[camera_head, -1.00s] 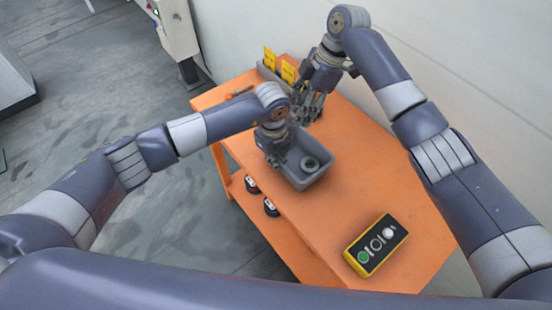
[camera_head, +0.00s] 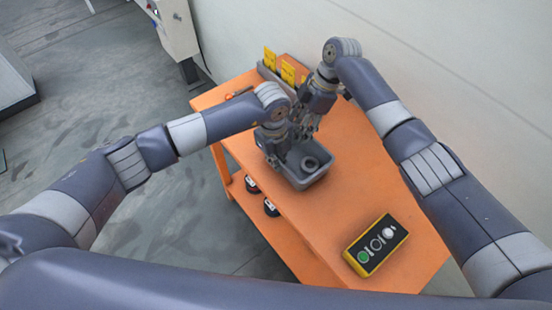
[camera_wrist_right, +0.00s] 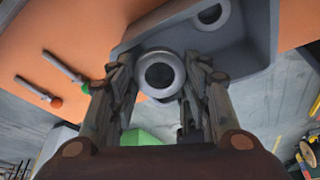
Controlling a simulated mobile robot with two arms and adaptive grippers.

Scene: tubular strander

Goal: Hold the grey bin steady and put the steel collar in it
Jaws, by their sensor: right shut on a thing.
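The grey bin (camera_head: 318,180) stands on the orange table and also shows in the right wrist view (camera_wrist_right: 245,55). A dark ring (camera_head: 310,163) lies inside it. My left gripper (camera_head: 276,155) is at the bin's left end, against the wall; its fingers are too hidden to tell whether they grip it. My right gripper (camera_head: 306,132) is just above the bin's far side. In the right wrist view it is shut on the steel collar (camera_wrist_right: 160,56), a round grey ring with a dark hole, which shows against the bin. The collar is hard to make out in the head view.
A yellow-and-black button box (camera_head: 376,245) sits at the table's near end. Yellow cards (camera_head: 287,72) stand in a holder at the back. Two dark round items (camera_head: 271,207) are on a lower shelf. The orange tabletop (camera_head: 335,220) between bin and button box is clear.

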